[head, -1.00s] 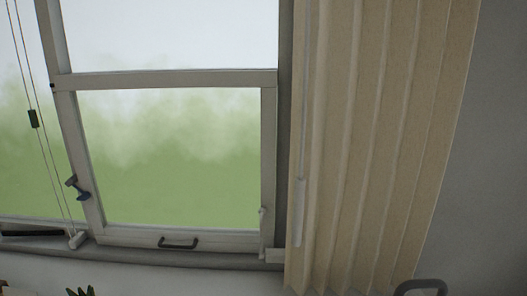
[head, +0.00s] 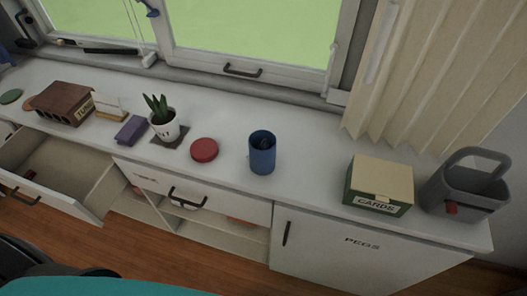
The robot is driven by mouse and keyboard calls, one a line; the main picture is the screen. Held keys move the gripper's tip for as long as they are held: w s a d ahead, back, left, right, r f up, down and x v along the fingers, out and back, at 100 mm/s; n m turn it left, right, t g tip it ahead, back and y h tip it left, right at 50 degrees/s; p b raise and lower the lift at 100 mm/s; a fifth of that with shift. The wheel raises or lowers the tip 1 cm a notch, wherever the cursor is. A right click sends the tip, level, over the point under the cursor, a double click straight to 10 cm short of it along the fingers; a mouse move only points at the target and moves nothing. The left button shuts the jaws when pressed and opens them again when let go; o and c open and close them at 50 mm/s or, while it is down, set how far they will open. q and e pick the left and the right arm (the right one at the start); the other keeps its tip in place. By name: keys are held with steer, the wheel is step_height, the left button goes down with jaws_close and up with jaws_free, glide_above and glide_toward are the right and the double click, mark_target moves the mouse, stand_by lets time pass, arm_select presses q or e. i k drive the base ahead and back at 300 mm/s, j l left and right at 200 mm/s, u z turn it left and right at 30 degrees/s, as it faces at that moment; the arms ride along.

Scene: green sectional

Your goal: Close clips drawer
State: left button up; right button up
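An open drawer (head: 70,160) sticks out of the white cabinet at the left in the head view. Neither of my grippers is in view.
The cabinet top holds a brown house-shaped box (head: 66,104), a potted plant (head: 164,125), a red disc (head: 204,150), a blue cup (head: 262,153), a CARDS box (head: 379,186) and a grey caddy (head: 466,188). A PEGS door (head: 350,258) is shut. A teal shape (head: 110,285) fills the lower left.

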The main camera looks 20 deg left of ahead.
mark_target(82, 182)
steer(key=u, duration=2.35)
